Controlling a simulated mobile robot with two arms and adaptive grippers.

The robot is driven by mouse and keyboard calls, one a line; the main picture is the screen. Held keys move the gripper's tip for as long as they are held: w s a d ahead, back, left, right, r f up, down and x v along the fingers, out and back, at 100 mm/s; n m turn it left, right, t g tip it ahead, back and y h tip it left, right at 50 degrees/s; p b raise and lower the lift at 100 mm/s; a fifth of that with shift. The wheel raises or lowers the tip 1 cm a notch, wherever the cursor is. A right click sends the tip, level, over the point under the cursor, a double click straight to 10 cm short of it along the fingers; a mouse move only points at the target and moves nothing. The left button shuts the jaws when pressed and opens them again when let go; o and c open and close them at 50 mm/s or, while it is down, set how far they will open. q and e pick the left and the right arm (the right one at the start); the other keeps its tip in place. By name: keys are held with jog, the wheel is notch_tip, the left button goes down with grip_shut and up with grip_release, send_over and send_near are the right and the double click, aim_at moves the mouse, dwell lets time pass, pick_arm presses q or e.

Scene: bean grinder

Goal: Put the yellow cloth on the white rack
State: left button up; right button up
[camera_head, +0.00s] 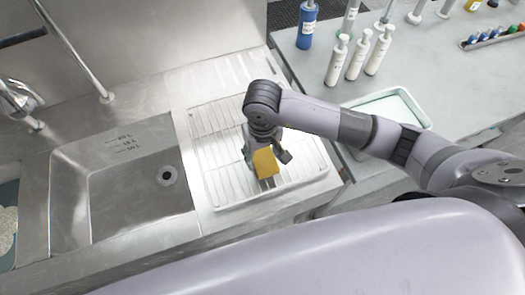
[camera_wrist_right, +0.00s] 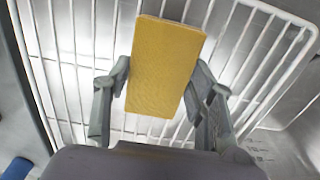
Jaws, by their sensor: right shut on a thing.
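The yellow cloth (camera_head: 265,162) is a flat rectangular piece, held by my right gripper (camera_head: 266,156) over the white rack (camera_head: 222,190) in the head view. In the right wrist view the cloth (camera_wrist_right: 164,66) sits between the two fingers of the right gripper (camera_wrist_right: 160,90), which are shut on it. The white wire rack (camera_wrist_right: 66,70) fills the background behind the cloth there. I cannot tell whether the cloth touches the rack's wires. My left gripper is not in view.
A steel sink (camera_head: 125,190) lies left of the rack, with a faucet (camera_head: 75,50) behind it. On the right counter stand white bottles (camera_head: 358,55), a blue bottle (camera_head: 306,25) and a pale tray (camera_head: 390,112).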

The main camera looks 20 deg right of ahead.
aim_at(262, 156)
jog(key=shift+f+b, duration=0.2)
jog(key=shift+b, duration=0.15)
jog(key=o, duration=1.1)
jog(key=shift+r, duration=0.1)
jog(key=shift+r+p, duration=0.2)
jog(key=shift+p, duration=0.15)
jog(key=shift+w+r, duration=0.1)
jog(key=shift+r, duration=0.1)
notch_tip(262, 156, up, 12)
jog(key=b, duration=0.3)
jog(key=shift+f, duration=0.25)
